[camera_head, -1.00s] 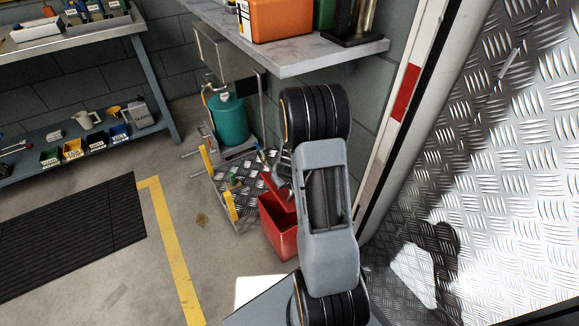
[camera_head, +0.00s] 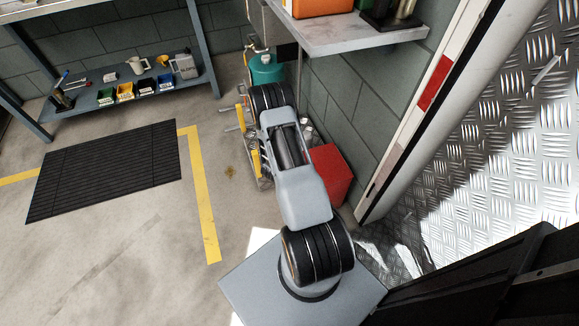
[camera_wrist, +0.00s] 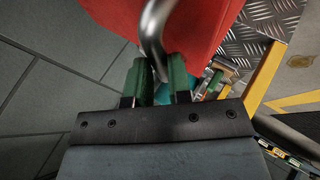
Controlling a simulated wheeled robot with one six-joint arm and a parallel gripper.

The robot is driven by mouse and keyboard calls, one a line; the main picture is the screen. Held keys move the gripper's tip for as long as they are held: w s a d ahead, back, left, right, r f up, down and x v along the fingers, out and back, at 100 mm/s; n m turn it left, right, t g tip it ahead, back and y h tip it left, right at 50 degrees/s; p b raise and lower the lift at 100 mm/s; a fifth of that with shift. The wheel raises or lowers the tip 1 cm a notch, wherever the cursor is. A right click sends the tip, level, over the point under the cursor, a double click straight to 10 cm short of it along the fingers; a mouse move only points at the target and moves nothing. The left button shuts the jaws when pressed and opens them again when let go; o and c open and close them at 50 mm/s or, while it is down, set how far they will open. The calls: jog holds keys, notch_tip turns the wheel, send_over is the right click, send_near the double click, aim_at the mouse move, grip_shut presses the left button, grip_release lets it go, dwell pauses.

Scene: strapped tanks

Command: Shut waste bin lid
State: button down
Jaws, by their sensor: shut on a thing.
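The red waste bin (camera_head: 332,178) stands on the floor by the wall in the head view, partly hidden behind my arm. I cannot tell from that view how far its lid is open. In the wrist view, a red panel (camera_wrist: 200,25), which looks like part of the bin's lid, fills the top. A curved metal handle (camera_wrist: 150,28) runs down from it between the green fingertips of my gripper (camera_wrist: 161,72). My gripper is shut on this handle. In the head view my arm hides the gripper.
A teal tank (camera_head: 266,70) stands beyond my arm, near a yellow-edged stand (camera_head: 255,163). A grey shelf (camera_head: 350,38) juts from the wall above. A white post (camera_head: 415,110) stands right of the bin. Open floor lies left, with a black mat (camera_head: 105,170).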

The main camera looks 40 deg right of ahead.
jog(key=c, duration=1.3)
grip_release()
jog(key=shift+w+a+r, duration=0.1)
jog(key=shift+w, duration=0.1)
jog(key=shift+o, duration=1.2)
jog(key=shift+s, duration=0.15)
jog(key=p+v, duration=0.4)
jog(key=v, duration=0.9)
jog(key=shift+r, duration=0.35)
jog(key=shift+a, duration=0.1)
